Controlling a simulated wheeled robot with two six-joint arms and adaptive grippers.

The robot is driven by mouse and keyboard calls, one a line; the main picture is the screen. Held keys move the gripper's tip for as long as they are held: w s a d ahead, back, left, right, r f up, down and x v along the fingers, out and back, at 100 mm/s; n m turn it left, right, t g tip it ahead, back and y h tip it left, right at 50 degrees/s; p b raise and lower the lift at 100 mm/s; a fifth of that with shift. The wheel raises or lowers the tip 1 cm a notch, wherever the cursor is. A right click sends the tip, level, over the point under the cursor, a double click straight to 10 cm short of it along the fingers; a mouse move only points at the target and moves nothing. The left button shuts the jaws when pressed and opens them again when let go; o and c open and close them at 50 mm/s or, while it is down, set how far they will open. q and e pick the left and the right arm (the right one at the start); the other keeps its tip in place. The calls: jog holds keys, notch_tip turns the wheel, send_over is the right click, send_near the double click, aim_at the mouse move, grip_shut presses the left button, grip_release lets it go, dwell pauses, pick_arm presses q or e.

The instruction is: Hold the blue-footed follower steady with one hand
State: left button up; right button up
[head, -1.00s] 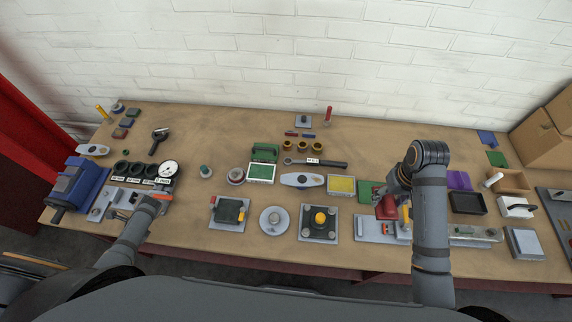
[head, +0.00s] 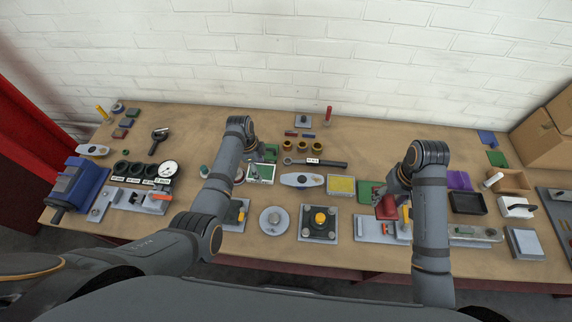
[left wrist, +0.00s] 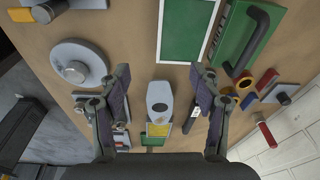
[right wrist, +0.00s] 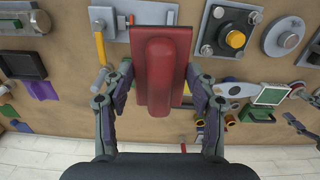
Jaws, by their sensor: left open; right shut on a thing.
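A red block-shaped piece (head: 387,208) stands at the right of the bench, beside a yellow upright part. In the right wrist view the red piece (right wrist: 160,75) lies between the fingers of my right gripper (right wrist: 160,68), which is shut on it. In the head view my right gripper (head: 393,194) is partly hidden by its arm. No blue foot shows on the red piece, so I cannot tell whether it is the follower.
A grey plate with a yellow knob (head: 320,219) and a round grey disc (head: 274,220) sit between the arms. A black-handled tool (head: 325,163) lies behind them. A black tray (head: 468,203) is right of my right arm. A blue motor-like unit (head: 78,186) stands far left.

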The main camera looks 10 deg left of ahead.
pick_arm(q)
jog(key=h, duration=0.2)
send_near(285, 179)
jog(key=shift+x, duration=4.4)
jog(key=c, duration=1.3)
